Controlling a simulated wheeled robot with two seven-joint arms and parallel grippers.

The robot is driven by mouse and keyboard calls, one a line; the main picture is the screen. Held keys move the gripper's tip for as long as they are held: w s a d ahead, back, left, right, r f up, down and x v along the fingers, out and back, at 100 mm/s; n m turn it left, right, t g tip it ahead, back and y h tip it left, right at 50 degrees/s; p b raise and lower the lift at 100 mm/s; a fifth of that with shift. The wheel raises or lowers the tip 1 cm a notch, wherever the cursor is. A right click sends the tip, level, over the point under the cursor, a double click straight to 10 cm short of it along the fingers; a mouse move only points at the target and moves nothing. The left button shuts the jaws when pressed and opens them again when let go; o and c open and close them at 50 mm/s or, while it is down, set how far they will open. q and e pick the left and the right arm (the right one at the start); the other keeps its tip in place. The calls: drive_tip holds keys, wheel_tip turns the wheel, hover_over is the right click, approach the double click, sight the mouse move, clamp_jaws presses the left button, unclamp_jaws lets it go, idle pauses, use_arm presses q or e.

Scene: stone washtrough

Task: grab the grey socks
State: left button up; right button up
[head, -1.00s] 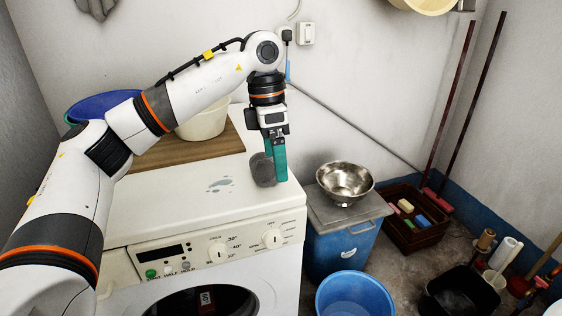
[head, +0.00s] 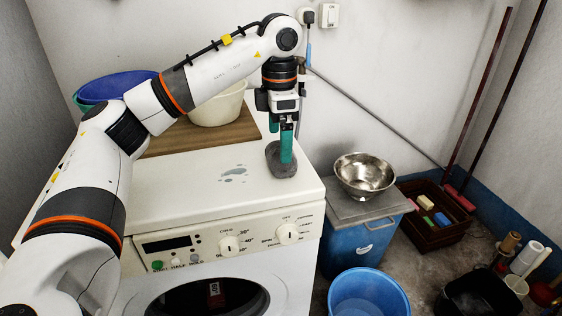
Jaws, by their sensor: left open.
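The grey socks (head: 282,170) form a dark rounded bundle on the white top of the washing machine (head: 190,188), near its right edge. My left gripper (head: 281,150) points straight down at them with teal fingers. It is open. One finger stands in front of the bundle and covers part of it. I cannot tell whether either finger touches the socks. My right gripper is out of view.
A wooden board (head: 205,137) at the back of the machine carries a cream bucket (head: 219,108) and a blue basin (head: 118,87). A steel bowl (head: 364,175) stands on a lidded blue bin to the right. The machine top is clear left of the socks, except for a small wet patch.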

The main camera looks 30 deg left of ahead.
use_arm(q)
drive_tip(key=f, duration=0.3)
drive_tip(key=f+b, duration=0.1)
drive_tip(key=f, duration=0.1)
drive_tip(key=shift+w, duration=0.3)
drive_tip(key=shift+f, duration=0.35)
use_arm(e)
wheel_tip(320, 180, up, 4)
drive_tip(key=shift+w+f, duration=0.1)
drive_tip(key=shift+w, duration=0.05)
use_arm(q)
drive_tip(key=c, duration=1)
drive_tip(key=shift+r, duration=0.1)
